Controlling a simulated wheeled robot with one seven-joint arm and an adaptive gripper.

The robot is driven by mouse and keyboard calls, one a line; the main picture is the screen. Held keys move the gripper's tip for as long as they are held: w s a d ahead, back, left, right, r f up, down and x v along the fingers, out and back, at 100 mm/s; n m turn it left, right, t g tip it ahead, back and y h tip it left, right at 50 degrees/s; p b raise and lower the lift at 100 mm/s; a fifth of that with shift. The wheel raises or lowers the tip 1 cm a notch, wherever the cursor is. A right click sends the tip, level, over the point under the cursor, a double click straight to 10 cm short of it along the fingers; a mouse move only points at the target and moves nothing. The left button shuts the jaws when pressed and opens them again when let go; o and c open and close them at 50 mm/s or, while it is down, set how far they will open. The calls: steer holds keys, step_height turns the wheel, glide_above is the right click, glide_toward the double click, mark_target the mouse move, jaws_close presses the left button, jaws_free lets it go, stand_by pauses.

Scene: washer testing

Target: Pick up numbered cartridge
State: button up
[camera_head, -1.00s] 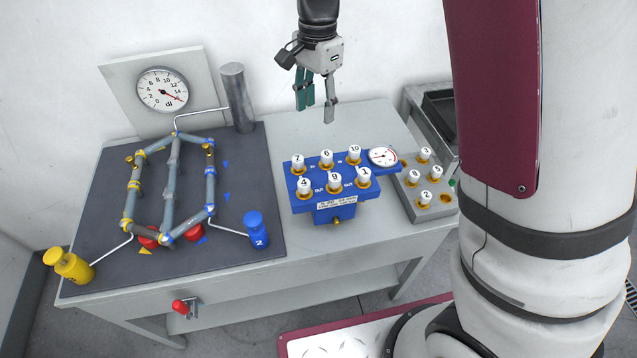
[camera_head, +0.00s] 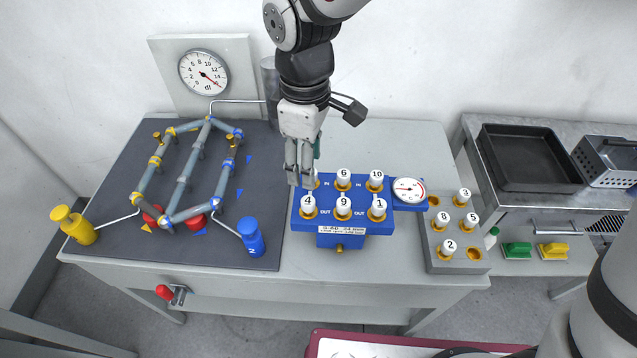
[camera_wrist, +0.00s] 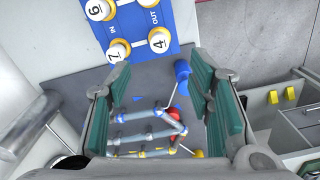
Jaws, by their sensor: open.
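Numbered white cartridges with gold collars stand in the blue block (camera_head: 330,228): cartridge 6 (camera_head: 343,175), cartridge 10 (camera_head: 376,176), cartridge 4 (camera_head: 308,202), cartridge 9 (camera_head: 343,203) and cartridge 1 (camera_head: 378,205). My gripper (camera_head: 299,182) hangs at the block's left end and mostly hides another cartridge. The wrist view shows that one as cartridge 7 (camera_wrist: 117,50), beyond the fingertips and off to the upper left, near cartridge 4 (camera_wrist: 159,42). My gripper's green-padded fingers (camera_wrist: 172,92) are apart with nothing between them. Cartridges 3 (camera_head: 462,195), 5 (camera_head: 471,219), 8 (camera_head: 442,218) and 2 (camera_head: 448,246) stand in a grey rack (camera_head: 436,264).
A pipe frame (camera_head: 181,172) with a gauge (camera_head: 204,73) stands on the dark mat (camera_head: 112,235) at left. Blue (camera_head: 251,237) and yellow (camera_head: 76,226) bottles are at the mat's front. A black tray (camera_head: 533,155) is at right. Rack sockets at front right and back left are empty.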

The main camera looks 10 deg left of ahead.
mark_target(308, 201)
step_height(308, 201, down, 8)
steer(key=shift+r+p, duration=0.15)
steer(key=shift+p, duration=0.15)
steer(key=shift+a+f+p, duration=0.2)
steer(key=shift+f+p, duration=0.3)
steer(key=shift+f, duration=1.85)
jaws_close()
